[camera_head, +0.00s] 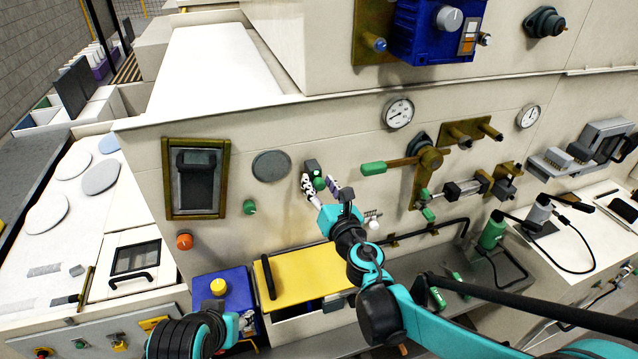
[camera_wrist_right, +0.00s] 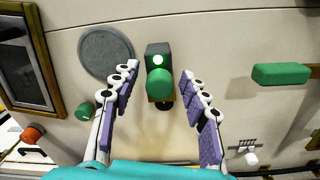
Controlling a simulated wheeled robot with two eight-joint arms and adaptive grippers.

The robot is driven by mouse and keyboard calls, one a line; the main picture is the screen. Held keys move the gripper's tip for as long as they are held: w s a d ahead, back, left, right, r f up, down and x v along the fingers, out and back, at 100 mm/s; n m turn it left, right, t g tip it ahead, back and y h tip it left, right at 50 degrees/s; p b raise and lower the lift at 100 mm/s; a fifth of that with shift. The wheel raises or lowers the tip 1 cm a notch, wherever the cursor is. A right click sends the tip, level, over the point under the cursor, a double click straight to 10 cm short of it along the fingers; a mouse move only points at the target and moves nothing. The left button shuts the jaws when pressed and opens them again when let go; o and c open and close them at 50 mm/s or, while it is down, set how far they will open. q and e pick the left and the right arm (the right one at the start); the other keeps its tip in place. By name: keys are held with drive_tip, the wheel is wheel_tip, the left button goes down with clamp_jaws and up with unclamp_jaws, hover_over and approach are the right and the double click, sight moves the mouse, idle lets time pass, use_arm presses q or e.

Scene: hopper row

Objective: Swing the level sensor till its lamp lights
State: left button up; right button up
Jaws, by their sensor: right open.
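The level sensor (camera_wrist_right: 160,82) is a small dark block on the cream wall panel with a round green head in front. A bright white spot with a green rim, its lamp (camera_wrist_right: 158,60), shows on the block above the green head. The sensor also shows in the head view (camera_head: 313,169), small and partly behind my fingers. My right gripper (camera_wrist_right: 157,75) is open, with one finger on each side of the sensor and visible gaps to the green head. In the head view my right gripper (camera_head: 321,182) reaches up to it.
A grey round disc (camera_wrist_right: 106,54) is left of the sensor. A green-handled lever (camera_head: 374,168) sticks out to its right. A green knob (camera_wrist_right: 85,111) and an orange knob (camera_head: 184,241) sit lower left. A yellow lid (camera_head: 300,277) lies below.

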drive_tip(key=v, duration=1.1)
drive_tip(key=shift+s+d, duration=0.15)
drive_tip(key=shift+s, duration=0.05)
drive_tip(key=s+d+f+m+g+h+b, duration=0.35)
drive_tip(key=d+f+m+h+b, duration=0.7)
drive_tip(key=d+f+m, duration=0.9)
drive_tip(key=s+a+f+m+g+y+b, duration=0.2)
drive_tip(key=s+a+f+m+g+b, duration=0.1)
drive_tip(key=s+f+m, duration=0.3)
drive_tip(key=s+a+f+m+g+y+b, duration=0.2)
drive_tip(key=s+f+m+b, duration=0.4)
drive_tip(key=m, duration=0.4)
drive_tip(key=shift+s+a+f+m+g+y, duration=0.35)
drive_tip(key=shift+a+f+g, duration=0.15)
drive_tip(key=shift+g, duration=0.25)
